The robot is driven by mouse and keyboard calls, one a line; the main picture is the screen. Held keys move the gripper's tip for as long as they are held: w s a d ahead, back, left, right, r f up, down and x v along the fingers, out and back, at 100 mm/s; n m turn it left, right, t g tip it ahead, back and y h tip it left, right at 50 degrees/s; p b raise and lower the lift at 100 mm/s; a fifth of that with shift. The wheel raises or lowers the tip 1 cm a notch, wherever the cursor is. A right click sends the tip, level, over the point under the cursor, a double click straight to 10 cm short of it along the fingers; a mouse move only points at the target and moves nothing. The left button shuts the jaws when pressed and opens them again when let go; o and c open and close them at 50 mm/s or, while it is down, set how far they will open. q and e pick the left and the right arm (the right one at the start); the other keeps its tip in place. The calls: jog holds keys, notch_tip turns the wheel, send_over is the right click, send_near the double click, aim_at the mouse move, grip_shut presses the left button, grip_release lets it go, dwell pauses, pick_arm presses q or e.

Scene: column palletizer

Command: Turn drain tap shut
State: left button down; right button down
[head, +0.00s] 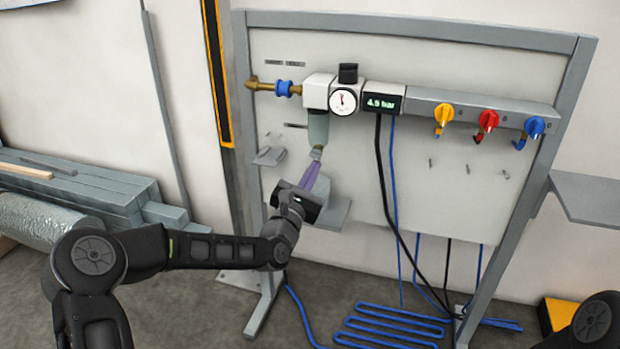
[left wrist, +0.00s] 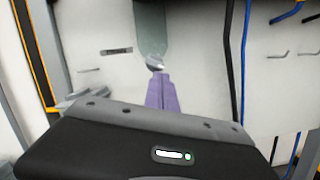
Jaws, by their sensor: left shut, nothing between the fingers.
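The drain tap (head: 316,153) is a small grey piece at the bottom of the grey-green filter bowl (head: 318,128) on the panel. It also shows in the left wrist view (left wrist: 155,64), under the bowl (left wrist: 150,30). My left gripper (head: 314,164) has its purple fingers together with nothing between them. Its fingertips (left wrist: 159,77) point up and lie right at the tap's lower end. I cannot tell whether they touch it. The tap's turn position is too small to read. My right gripper is out of view.
A gauge (head: 343,101) and a display reading about 4.9 bar (head: 384,103) sit right of the bowl. Yellow (head: 444,114), red (head: 488,120) and blue (head: 534,127) knobs are further right. A small grey shelf (head: 333,215) sits beside my left gripper. Hoses hang below.

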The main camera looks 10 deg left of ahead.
pick_arm(q)
jog(key=shift+d+n+y+b, duration=0.2)
jog(key=shift+n+y+b, duration=0.25)
jog(key=shift+n, duration=0.65)
jog(key=shift+d+n+y+b, duration=0.25)
jog(key=shift+n+b, duration=0.25)
jog(key=shift+n, duration=0.6)
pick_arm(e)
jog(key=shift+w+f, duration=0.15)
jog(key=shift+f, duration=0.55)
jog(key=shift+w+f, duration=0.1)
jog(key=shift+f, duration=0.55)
pick_arm(q)
jog(key=shift+r, duration=0.1)
